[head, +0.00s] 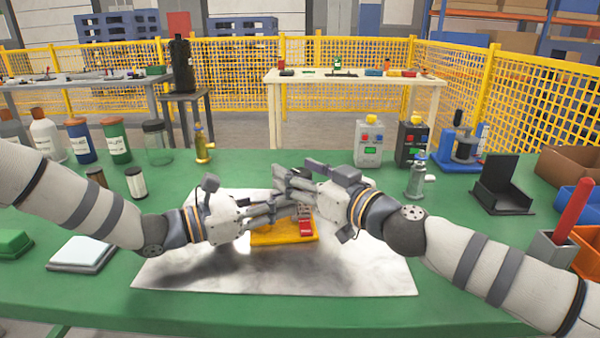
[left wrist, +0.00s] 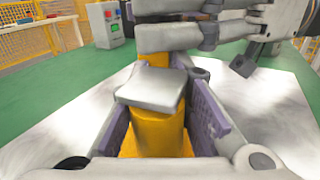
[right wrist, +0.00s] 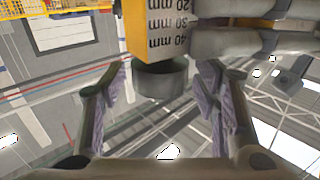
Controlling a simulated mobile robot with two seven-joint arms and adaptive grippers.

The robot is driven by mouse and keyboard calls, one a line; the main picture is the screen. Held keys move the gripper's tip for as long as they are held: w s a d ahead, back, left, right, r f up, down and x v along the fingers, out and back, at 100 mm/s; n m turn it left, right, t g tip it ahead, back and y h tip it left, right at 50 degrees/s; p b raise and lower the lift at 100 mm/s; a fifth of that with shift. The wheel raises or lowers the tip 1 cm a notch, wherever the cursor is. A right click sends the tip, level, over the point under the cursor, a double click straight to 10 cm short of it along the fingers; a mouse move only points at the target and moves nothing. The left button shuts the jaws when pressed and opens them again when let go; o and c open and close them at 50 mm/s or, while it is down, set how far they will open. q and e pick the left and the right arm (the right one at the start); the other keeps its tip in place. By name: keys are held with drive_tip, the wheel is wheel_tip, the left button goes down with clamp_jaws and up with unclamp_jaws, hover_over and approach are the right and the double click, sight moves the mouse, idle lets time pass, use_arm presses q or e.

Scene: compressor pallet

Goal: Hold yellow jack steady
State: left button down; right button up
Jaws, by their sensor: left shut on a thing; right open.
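The yellow jack (head: 272,238) stands on a pale sheet in the middle of the green table, with a red part at its right front. My left gripper (head: 276,208) is shut on the jack's yellow body; in the left wrist view its padded fingers flank the yellow body (left wrist: 158,132) beneath a grey metal block. My right gripper (head: 298,188) is open above it. In the right wrist view, a yellow column (right wrist: 146,32) with a millimetre scale ends in a grey cylinder (right wrist: 160,78) between the open fingers. The grippers hide much of the jack in the head view.
The pale sheet (head: 345,270) is clear around the jack. Bottles (head: 82,143), a brass fitting (head: 203,145) and control boxes (head: 369,145) stand behind. A black stand (head: 503,190) and bins are at the right; a white pad (head: 82,252) lies left.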

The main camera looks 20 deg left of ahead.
drive_tip(key=c, duration=1.2)
drive_tip(key=shift+t, duration=0.3)
drive_tip(key=m+t+h, duration=0.3)
drive_tip(key=t, duration=0.1)
drive_tip(key=shift+s+a+m+h, duration=0.2)
drive_tip(key=shift+a+m+h, duration=0.05)
drive_tip(key=shift+m+h, duration=0.15)
drive_tip(key=m+t+h, duration=0.2)
drive_tip(key=m+h, duration=0.1)
drive_tip(key=h, duration=0.1)
drive_tip(key=m+t+h, duration=0.2)
drive_tip(key=m+h, duration=0.1)
drive_tip(key=h, duration=0.2)
drive_tip(key=shift+w+d+m, duration=0.1)
drive_tip(key=shift+m, duration=0.2)
drive_tip(key=shift+s+a+r+m+h, duration=0.2)
drive_tip(key=shift+a+m+h, duration=0.35)
drive_tip(key=shift+h, duration=0.45)
drive_tip(key=shift+w+d+f+m+h, duration=0.1)
drive_tip(key=shift+d+m+h, duration=0.3)
drive_tip(key=shift+h, duration=0.2)
drive_tip(key=shift+d+f, duration=0.1)
